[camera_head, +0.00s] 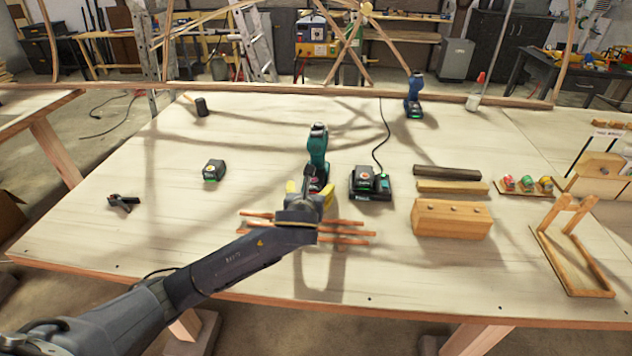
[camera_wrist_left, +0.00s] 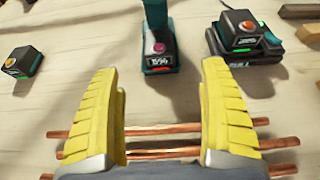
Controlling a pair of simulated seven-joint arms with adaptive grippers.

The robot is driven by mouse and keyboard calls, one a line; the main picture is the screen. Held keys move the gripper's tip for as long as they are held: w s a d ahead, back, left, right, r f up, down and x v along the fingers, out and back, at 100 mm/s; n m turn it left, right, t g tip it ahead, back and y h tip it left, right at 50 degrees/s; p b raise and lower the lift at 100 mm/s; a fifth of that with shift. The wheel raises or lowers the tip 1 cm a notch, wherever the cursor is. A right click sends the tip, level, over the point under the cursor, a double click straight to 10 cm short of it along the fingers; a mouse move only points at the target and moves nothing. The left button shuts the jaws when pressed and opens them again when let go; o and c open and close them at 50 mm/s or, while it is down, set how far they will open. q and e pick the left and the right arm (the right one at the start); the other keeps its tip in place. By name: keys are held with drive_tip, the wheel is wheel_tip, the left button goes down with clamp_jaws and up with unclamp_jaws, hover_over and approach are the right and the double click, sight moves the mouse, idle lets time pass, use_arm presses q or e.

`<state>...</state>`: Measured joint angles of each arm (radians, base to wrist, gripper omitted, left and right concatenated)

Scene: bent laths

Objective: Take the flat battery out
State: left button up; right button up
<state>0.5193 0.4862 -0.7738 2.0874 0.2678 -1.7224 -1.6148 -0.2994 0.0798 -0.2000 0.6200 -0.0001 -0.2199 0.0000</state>
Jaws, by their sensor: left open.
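A teal drill (camera_head: 318,145) stands upright near the table's middle. Its dark battery (camera_head: 318,184) is at the foot and partly hidden by my gripper in the head view. In the left wrist view this battery (camera_wrist_left: 160,62) shows a reddish button and a small lit display with blurred characters. My left gripper (camera_head: 310,190) is open with yellow fingers, on the near side of the drill. In the left wrist view the battery lies beyond the gap between the fingertips (camera_wrist_left: 159,68), and nothing is held. My right gripper is not in view.
Copper rods (camera_head: 345,232) lie under my left gripper. A black charger (camera_head: 371,194) with a battery stands right of the drill; a loose battery (camera_head: 213,170) lies left. Wooden blocks (camera_head: 451,218) are farther right, a blue drill (camera_head: 414,95) behind. The left table area is mostly clear.

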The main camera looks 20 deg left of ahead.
use_arm(q)
approach(316, 173)
drive_tip(key=x, duration=0.2)
drive_tip(key=f+x, duration=0.1)
drive_tip(key=x, duration=0.2)
drive_tip(key=shift+s, duration=0.1)
drive_tip(key=shift+r+x, duration=0.15)
drive_tip(key=shift+x, duration=1.15)
drive_tip(key=shift+r+x, duration=0.15)
drive_tip(key=shift+x, duration=1.15)
drive_tip(key=shift+a, duration=0.15)
drive_tip(key=c, duration=1.5)
drive_tip(key=shift+c, duration=0.4)
drive_tip(key=shift+r, duration=0.15)
